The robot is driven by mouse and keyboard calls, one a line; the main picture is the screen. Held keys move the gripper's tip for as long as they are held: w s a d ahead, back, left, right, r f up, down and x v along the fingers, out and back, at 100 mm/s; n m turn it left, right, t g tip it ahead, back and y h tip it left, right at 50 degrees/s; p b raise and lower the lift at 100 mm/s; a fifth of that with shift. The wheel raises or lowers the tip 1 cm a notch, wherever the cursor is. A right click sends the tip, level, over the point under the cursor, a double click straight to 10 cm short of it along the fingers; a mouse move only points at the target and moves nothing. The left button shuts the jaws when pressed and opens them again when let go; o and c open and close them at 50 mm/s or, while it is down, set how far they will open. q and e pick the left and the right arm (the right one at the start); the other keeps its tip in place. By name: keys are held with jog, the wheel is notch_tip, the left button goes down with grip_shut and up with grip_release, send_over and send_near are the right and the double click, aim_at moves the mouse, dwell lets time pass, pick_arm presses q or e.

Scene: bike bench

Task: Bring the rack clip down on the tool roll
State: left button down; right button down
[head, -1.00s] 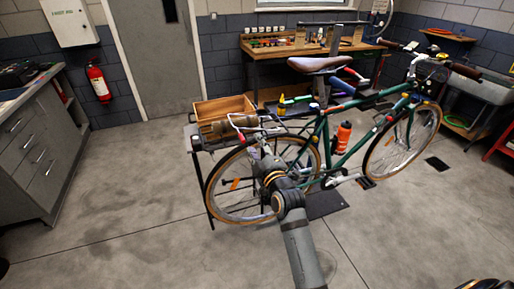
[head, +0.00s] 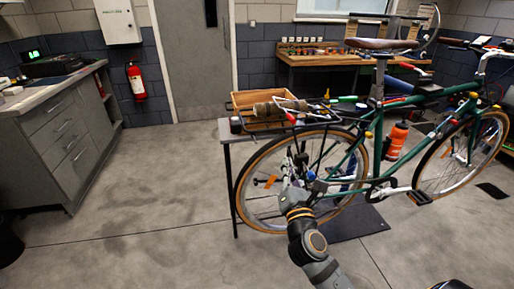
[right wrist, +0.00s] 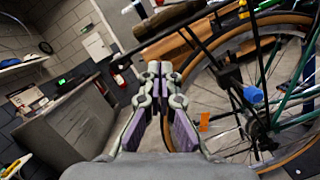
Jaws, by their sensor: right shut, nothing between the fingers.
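A tan-brown tool roll (head: 264,109) lies crosswise at the bike's rear rack (head: 318,117), in front of a wooden box. Part of it seems to show at the top of the right wrist view (right wrist: 243,9). My right gripper (head: 297,165) is shut and empty, below the rack beside the rear wheel. Its closed fingers fill the middle of the right wrist view (right wrist: 160,70). My left gripper is not in view.
The green bike (head: 375,150) stands before a low table (head: 228,130) carrying the wooden box (head: 240,100). The rear wheel (head: 240,190) is close to my right gripper. A grey cabinet (head: 75,140) stands at left. The floor between is clear.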

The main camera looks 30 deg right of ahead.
jog(key=w+d+r+p, duration=0.4)
jog(key=w+d+r, duration=0.1)
jog(key=w, duration=0.3)
jog(key=shift+w+d+r, duration=0.15)
jog(key=shift+w+r, duration=0.1)
jog(key=shift+r, duration=0.25)
